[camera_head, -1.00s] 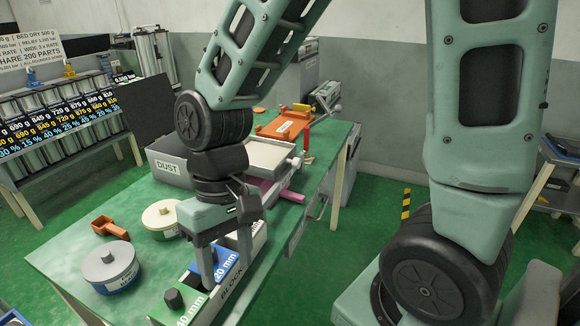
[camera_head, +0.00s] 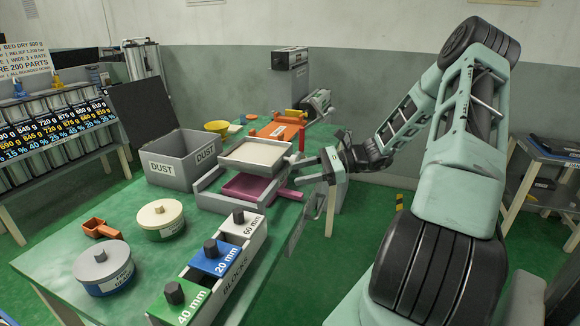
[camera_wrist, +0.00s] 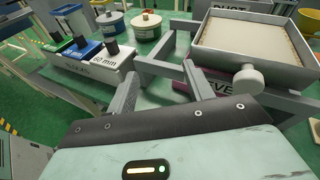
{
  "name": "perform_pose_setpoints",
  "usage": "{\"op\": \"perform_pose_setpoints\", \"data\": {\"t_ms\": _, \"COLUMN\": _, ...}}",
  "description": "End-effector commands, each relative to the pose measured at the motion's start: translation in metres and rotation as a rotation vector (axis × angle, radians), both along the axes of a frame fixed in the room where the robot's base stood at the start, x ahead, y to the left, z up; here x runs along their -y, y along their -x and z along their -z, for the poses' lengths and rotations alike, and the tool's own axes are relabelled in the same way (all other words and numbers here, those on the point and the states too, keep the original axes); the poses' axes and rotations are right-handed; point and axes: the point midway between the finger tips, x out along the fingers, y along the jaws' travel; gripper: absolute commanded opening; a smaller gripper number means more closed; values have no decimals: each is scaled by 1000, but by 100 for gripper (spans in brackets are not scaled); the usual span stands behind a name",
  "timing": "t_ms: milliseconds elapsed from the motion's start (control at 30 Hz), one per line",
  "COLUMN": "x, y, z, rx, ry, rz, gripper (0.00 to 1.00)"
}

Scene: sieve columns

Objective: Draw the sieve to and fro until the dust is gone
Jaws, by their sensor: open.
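The sieve (camera_head: 241,163) is a shallow grey tray with a pale, cream-coloured fill, sitting on a grey frame (camera_head: 209,196) over a magenta pan (camera_head: 246,186). In the wrist view the sieve (camera_wrist: 222,56) is at the upper right, with a pale round knob (camera_wrist: 249,81) on its near side. My gripper (camera_head: 304,170) is at the right of the sieve, its fingers pointing toward it. In the wrist view my gripper (camera_wrist: 162,75) is open and empty, and the knob lies to the right of its fingers, not between them. Whether a finger touches the frame I cannot tell.
A grey DUST box (camera_head: 169,168) stands left of the sieve. A block rack (camera_head: 236,277) with green, blue and white blocks lies in front. Two round lidded tins (camera_head: 160,232) and an orange scoop (camera_head: 97,228) are at left. An orange tool (camera_head: 272,133) lies behind.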

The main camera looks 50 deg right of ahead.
Motion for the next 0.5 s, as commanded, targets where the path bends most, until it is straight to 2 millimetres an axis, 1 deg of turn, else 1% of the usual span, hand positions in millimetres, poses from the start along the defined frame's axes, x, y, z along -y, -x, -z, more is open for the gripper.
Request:
{"op": "perform_pose_setpoints", "data": {"t_ms": 33, "x": 32, "y": 10, "z": 9, "rx": 12, "ry": -57, "rz": 101, "gripper": 52}}
{"op": "perform_pose_setpoints", "data": {"t_ms": 67, "x": 48, "y": 16, "z": 11, "rx": 20, "ry": -89, "rz": 152, "gripper": 52}}
{"op": "perform_pose_setpoints", "data": {"t_ms": 100, "x": 68, "y": 24, "z": 14, "rx": 34, "ry": -127, "rz": 215, "gripper": 52}}
{"op": "perform_pose_setpoints", "data": {"t_ms": 200, "x": 108, "y": 43, "z": 19, "rx": 64, "ry": -201, "rz": 342, "gripper": 52}}
{"op": "perform_pose_setpoints", "data": {"t_ms": 300, "x": 131, "y": 57, "z": 21, "rx": 86, "ry": -246, "rz": 418, "gripper": 52}}
{"op": "perform_pose_setpoints", "data": {"t_ms": 333, "x": 135, "y": 59, "z": 22, "rx": 90, "ry": -254, "rz": 431, "gripper": 52}}
{"op": "perform_pose_setpoints", "data": {"t_ms": 400, "x": 141, "y": 62, "z": 22, "rx": 96, "ry": -264, "rz": 451, "gripper": 52}}
{"op": "perform_pose_setpoints", "data": {"t_ms": 500, "x": 140, "y": 57, "z": 22, "rx": 98, "ry": -269, "rz": 456, "gripper": 52}}
